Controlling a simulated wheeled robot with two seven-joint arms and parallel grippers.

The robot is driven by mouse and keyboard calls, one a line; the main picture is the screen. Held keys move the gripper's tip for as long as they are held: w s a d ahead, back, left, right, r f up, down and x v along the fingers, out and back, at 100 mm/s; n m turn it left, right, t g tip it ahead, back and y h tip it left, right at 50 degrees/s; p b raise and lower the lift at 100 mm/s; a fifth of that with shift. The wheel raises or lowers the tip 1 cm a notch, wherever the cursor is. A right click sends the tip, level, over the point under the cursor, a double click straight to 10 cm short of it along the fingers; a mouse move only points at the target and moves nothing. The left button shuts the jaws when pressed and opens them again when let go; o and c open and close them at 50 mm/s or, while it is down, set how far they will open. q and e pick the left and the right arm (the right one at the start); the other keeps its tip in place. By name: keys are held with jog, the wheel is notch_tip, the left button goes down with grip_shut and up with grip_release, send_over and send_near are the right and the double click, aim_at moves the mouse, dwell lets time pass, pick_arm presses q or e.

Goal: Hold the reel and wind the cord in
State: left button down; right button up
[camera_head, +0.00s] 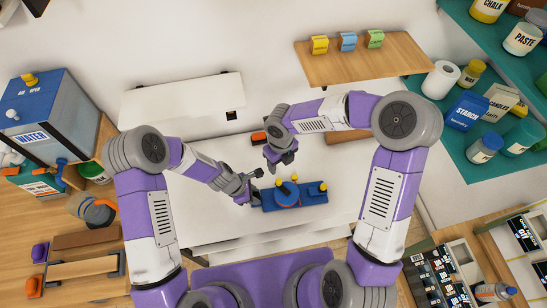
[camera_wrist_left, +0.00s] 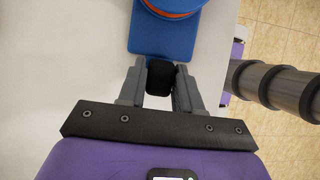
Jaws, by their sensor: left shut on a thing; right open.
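The reel has a blue base (camera_head: 312,193) and a round blue drum (camera_head: 286,195) with an orange-red band of cord at its edge. It sits on the white table, with small yellow knobs (camera_head: 294,178) around the drum. My left gripper (camera_head: 252,189) is at the left end of the base. In the left wrist view its fingers are shut on a black grip (camera_wrist_left: 160,79) at the end of the blue base (camera_wrist_left: 163,38). My right gripper (camera_head: 281,160) is open and empty, above and just behind the drum. The cord's free end cannot be made out.
The white table (camera_head: 225,225) is mostly bare around the reel. A small orange and black item (camera_head: 259,137) lies behind my right gripper. A wooden shelf (camera_head: 360,62) with three small boxes hangs at the back. A blue water tank (camera_head: 45,112) stands far left.

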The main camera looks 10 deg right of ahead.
pick_arm(q)
jog(key=shift+a+f, duration=0.1)
jog(key=shift+f, duration=0.05)
jog(key=c, duration=0.7)
grip_release()
jog(key=shift+r, duration=0.2)
